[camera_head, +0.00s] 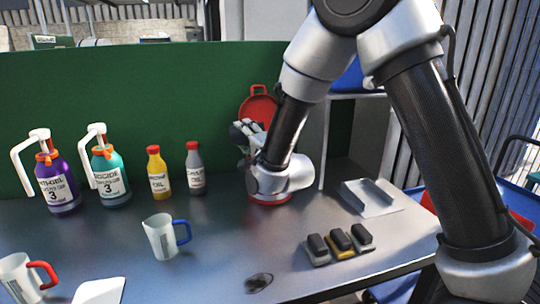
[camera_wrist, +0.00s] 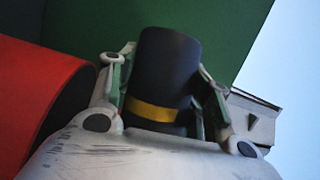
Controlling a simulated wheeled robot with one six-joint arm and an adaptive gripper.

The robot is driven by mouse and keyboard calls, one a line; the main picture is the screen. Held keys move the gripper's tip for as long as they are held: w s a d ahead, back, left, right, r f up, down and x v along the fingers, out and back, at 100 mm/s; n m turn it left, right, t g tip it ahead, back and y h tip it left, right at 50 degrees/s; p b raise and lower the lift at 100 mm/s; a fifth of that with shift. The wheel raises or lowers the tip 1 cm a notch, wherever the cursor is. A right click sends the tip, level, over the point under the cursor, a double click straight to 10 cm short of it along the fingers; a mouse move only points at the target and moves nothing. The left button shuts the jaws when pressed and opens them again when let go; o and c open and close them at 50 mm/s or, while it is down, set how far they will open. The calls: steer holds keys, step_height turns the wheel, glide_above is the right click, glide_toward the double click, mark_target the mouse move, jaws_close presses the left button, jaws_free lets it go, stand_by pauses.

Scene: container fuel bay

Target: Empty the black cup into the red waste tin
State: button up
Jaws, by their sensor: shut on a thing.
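The black cup (camera_wrist: 165,65) has a yellow band and sits between the two fingers of my gripper (camera_wrist: 165,85), which is shut on it. Its mouth and contents do not show. The red waste tin (camera_head: 270,199) stands at the back of the table; my wrist hides most of it, and its round red lid (camera_head: 259,92) stands up behind. My gripper (camera_head: 248,132) is at the tin in the head view, where I cannot make out the cup. A curved red surface, apparently the tin (camera_wrist: 40,95), is close on the left in the wrist view.
Purple (camera_head: 57,180) and teal (camera_head: 110,172) pump bottles, a yellow bottle (camera_head: 158,173) and a grey bottle (camera_head: 195,170) stand left. A blue-handled jug (camera_head: 162,238), red-handled jug (camera_head: 20,278), black-topped blocks (camera_head: 340,243) and a metal tray (camera_head: 371,199) are nearer. A dark patch (camera_head: 258,283) marks the front.

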steer(key=shift+f+m, duration=0.15)
steer(key=shift+m, duration=0.15)
steer(key=shift+d+r+m+t, duration=0.3)
steer(key=shift+r+m+t, duration=0.1)
steer(key=shift+m, duration=0.4)
stand_by(0.3)
